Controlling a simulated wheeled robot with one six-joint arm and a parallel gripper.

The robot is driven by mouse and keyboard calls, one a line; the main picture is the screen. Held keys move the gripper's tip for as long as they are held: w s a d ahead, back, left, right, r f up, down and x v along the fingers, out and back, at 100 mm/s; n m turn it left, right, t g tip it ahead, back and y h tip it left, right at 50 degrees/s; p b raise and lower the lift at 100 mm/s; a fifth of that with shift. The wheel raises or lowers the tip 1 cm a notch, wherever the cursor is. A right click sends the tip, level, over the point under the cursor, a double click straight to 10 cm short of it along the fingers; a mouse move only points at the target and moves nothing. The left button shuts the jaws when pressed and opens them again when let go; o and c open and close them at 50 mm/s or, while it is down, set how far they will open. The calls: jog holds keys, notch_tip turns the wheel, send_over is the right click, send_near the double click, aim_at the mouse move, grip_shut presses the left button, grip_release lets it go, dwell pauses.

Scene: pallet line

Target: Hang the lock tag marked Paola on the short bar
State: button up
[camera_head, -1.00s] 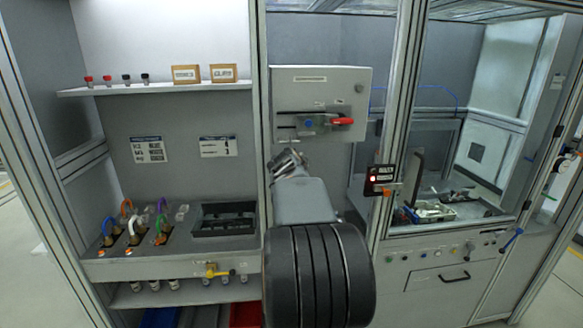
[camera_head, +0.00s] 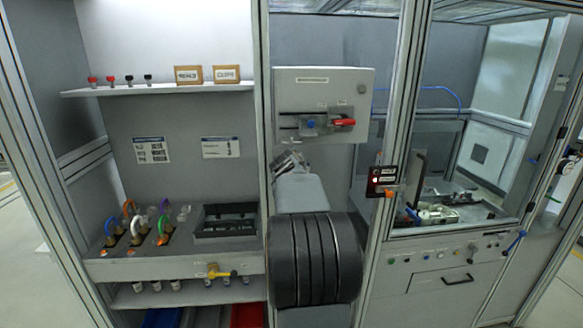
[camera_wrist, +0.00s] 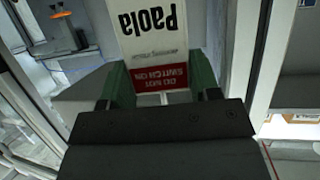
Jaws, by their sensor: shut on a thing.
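The lock tag marked Paola (camera_wrist: 152,40) fills the top middle of the wrist view, white with a red "do not switch on" band at its near end. My gripper (camera_wrist: 162,82) is shut on that red end, between its two green fingers. The far end of the tag is cut off by the frame. In the head view my gripper (camera_head: 289,161) is just below a grey panel box (camera_head: 345,92) with a blue knob (camera_head: 311,123) and a red handle (camera_head: 344,122). The tag is too small to make out there. I cannot tell which part is the short bar.
A shelf (camera_head: 160,88) with two cardboard boxes is at the upper left. Coloured padlocks (camera_head: 163,222) and a dark tray (camera_head: 226,221) stand on the ledge below. A frame post (camera_head: 390,130) and a glazed cell are right of my arm.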

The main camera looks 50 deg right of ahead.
dwell(0.3)
jog(key=o, duration=1.1)
jog(key=b+v, duration=0.3)
jog(key=v, duration=1.1)
jog(key=shift+f, duration=0.15)
notch_tip(320, 180, down, 7)
jog(key=s+a+n+g+y, duration=0.1)
jog(key=s+a+g+y, duration=0.1)
jog(key=s+a+f+n+y, duration=0.2)
jog(key=a+f, duration=0.3)
jog(key=a, duration=0.4)
jog(key=s+a+f+n+g+y, duration=0.1)
jog(key=s+a+f+n+y, duration=0.2)
jog(key=a+f, duration=0.3)
jog(key=s+a+f+n+g+y, duration=0.1)
jog(key=s+a+f+n+y, duration=0.1)
jog(key=a, duration=1.2)
notch_tip(320, 180, down, 3)
jog(key=shift+s+f+n+y, duration=0.15)
jog(key=shift+s+n+y, duration=0.2)
jog(key=shift+n+y, duration=0.45)
